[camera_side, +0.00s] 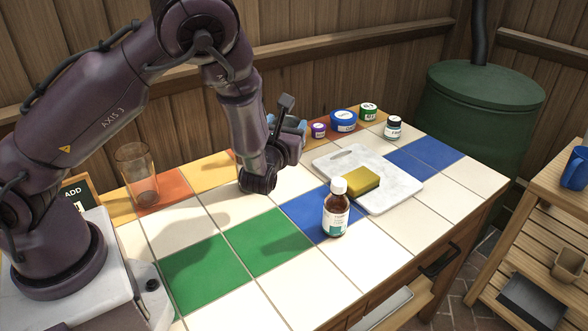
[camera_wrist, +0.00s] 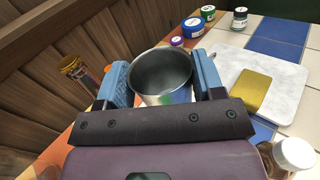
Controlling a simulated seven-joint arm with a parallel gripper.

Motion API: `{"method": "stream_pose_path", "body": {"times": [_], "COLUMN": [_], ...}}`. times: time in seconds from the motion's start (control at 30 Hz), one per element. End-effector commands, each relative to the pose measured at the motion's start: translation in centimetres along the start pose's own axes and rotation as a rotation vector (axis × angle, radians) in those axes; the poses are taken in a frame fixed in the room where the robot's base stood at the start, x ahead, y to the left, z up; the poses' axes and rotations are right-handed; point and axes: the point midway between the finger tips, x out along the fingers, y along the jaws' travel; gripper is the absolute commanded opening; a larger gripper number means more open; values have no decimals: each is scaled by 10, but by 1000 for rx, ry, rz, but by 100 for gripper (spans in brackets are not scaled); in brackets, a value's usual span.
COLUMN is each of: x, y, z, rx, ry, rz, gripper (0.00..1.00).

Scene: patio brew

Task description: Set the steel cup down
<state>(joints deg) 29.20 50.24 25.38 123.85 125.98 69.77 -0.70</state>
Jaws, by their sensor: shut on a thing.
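The steel cup (camera_wrist: 163,72) shows in the wrist view, grey and open-topped, its mouth facing the camera. My gripper (camera_wrist: 160,84) is shut on it, with a blue finger pad on each side of the cup. In the side view my gripper (camera_side: 288,125) is over the far part of the tiled table (camera_side: 205,266), left of the marble board (camera_side: 399,190). The cup is hidden there behind my wrist. I cannot tell whether its base touches the tiles.
Small jars, including a blue-lidded one (camera_side: 343,121), line the back edge. A clear glass (camera_side: 137,172) stands at left. The green tiles in front are clear.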

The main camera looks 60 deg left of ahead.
Motion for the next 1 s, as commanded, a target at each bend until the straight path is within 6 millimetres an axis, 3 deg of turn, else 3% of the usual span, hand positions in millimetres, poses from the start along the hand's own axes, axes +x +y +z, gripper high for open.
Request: {"method": "stream_pose_path", "body": {"times": [0.3,0.43,0.63,0.9,1.0], "x": [93,120,137,137,137], "y": [21,21,15,11,10], "z": [-38,-47,-55,-102,-111], "rx": [-1,-3,-4,-3,-5], "ry": [10,16,19,21,19], "rz": [165,194,201,201,201], "gripper": [38,38,38,38,38]}}
